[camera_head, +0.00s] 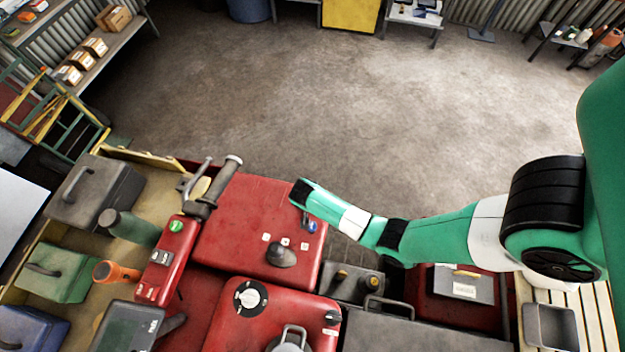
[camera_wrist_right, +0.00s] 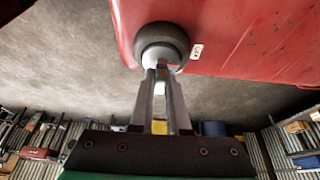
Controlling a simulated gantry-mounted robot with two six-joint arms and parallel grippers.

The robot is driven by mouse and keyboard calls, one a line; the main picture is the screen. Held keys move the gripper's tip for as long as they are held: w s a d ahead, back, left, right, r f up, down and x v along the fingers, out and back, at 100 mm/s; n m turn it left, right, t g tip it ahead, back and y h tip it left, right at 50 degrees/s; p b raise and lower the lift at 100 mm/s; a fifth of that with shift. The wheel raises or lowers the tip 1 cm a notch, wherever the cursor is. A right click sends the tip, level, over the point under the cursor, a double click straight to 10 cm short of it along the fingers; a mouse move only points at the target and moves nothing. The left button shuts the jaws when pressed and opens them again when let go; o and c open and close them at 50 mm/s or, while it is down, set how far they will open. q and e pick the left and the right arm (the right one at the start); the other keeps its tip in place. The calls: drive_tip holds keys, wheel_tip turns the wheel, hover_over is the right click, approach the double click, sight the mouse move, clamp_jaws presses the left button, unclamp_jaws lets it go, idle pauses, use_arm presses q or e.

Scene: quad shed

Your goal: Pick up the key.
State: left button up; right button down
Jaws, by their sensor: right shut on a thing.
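My right gripper (camera_wrist_right: 161,70) shows in the right wrist view. Its two fingers are close together with a small pale thing between them, which I take to be the key (camera_wrist_right: 158,87); most of it is hidden by the fingers. Just past the fingertips is a round dark knob (camera_wrist_right: 162,45) in front of the red panel (camera_wrist_right: 250,45); whether the fingers touch it I cannot tell. In the head view my right arm reaches in from the right over the red panel (camera_head: 235,225), and its fingers cannot be made out. My left gripper is not in view.
A dark knob (camera_head: 282,255) stands on the panel, with a handlebar grip (camera_head: 225,175) to its left. Open floor (camera_head: 300,90) lies beyond.

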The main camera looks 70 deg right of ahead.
drive_tip(key=shift+r+p, duration=0.35)
drive_tip(key=shift+r, duration=0.25)
wheel_tip(320, 180, up, 3)
drive_tip(key=shift+s+f+p, duration=0.1)
drive_tip(key=shift+p, duration=0.65)
drive_tip(key=s+a+r+p, duration=0.1)
drive_tip(key=s+r+p, duration=0.1)
drive_tip(key=s+r, duration=0.2)
drive_tip(key=s+a+r+p, duration=0.1)
drive_tip(key=s+r+p, duration=0.2)
drive_tip(key=s, duration=0.6)
wheel_tip(320, 180, up, 2)
drive_tip(key=shift+s, duration=0.3)
